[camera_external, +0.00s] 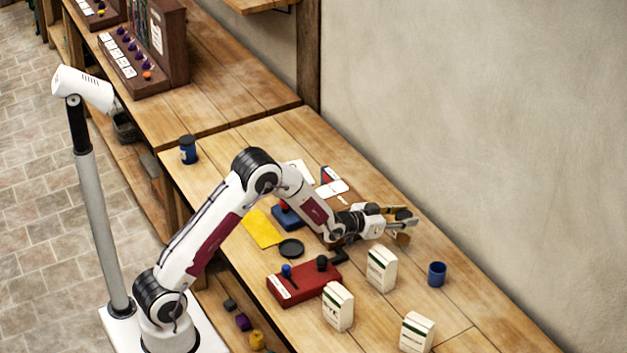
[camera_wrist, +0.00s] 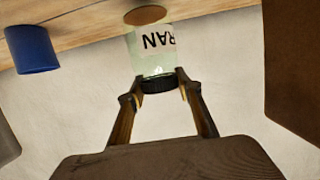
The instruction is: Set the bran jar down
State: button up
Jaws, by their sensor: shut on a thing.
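The bran jar (camera_wrist: 153,52) is a clear glass jar with a dark lid, brown matter at its far end and a white label reading "RAN" upside down in the wrist view. My gripper (camera_wrist: 158,86) is shut on it at the lid, one finger on each side. In the external view my gripper (camera_external: 406,220) reaches right over the bench (camera_external: 472,318). The jar shows there only as a small brownish patch (camera_external: 402,239) under the fingers. I cannot tell whether its base touches the wood.
A blue cup (camera_external: 437,274) stands close by, also in the wrist view (camera_wrist: 32,48). White cartons (camera_external: 381,268) (camera_external: 337,306) (camera_external: 416,333) stand nearer the front. A red box with knobs (camera_external: 305,284), black disc (camera_external: 290,248) and yellow sheet (camera_external: 262,228) lie left. The wall rises behind.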

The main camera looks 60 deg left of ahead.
jog(key=shift+f, duration=1)
jog(key=shift+f, duration=0.15)
jog(key=o, duration=1.3)
jog(key=shift+f, duration=0.1)
jog(key=shift+r, duration=0.2)
jog(key=shift+v, duration=1.15)
jog(key=shift+s+r, duration=0.4)
jog(key=shift+r, duration=0.9)
jog(key=shift+s+r, duration=0.45)
jog(key=shift+r, duration=0.85)
jog(key=shift+s+r, duration=0.4)
jog(key=shift+r, duration=0.85)
